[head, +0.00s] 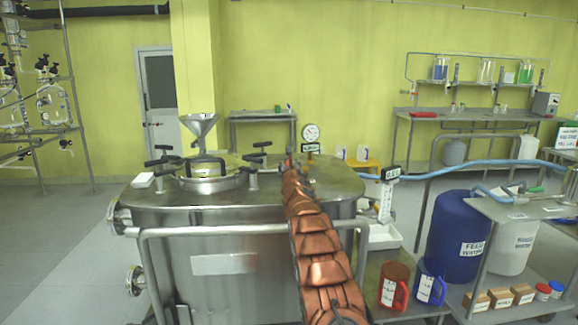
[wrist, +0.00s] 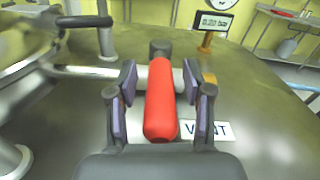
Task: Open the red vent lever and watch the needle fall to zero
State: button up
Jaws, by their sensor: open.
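The red vent lever (wrist: 160,105) lies between the two fingers of my gripper (wrist: 158,82) in the wrist view, its handle pointing back toward the camera. The fingers are open, one on each side, with small gaps to the handle. A white VENT label (wrist: 205,131) sits to the right of the lever. The round pressure gauge (head: 310,132) stands on the vessel lid in the head view; its needle is too small to read. In the wrist view the dial (wrist: 224,4) is mostly cut off. A small display (wrist: 213,24) below it reads about 0.20 bar. My arm mostly hides the lever in the head view.
The steel vessel lid (head: 335,185) carries a hatch with black clamp handles (head: 163,162) and a funnel (head: 200,128) on the left. A handrail (head: 230,230) runs along the front.

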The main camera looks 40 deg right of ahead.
grip_shut()
dwell(0.3)
dwell(0.3)
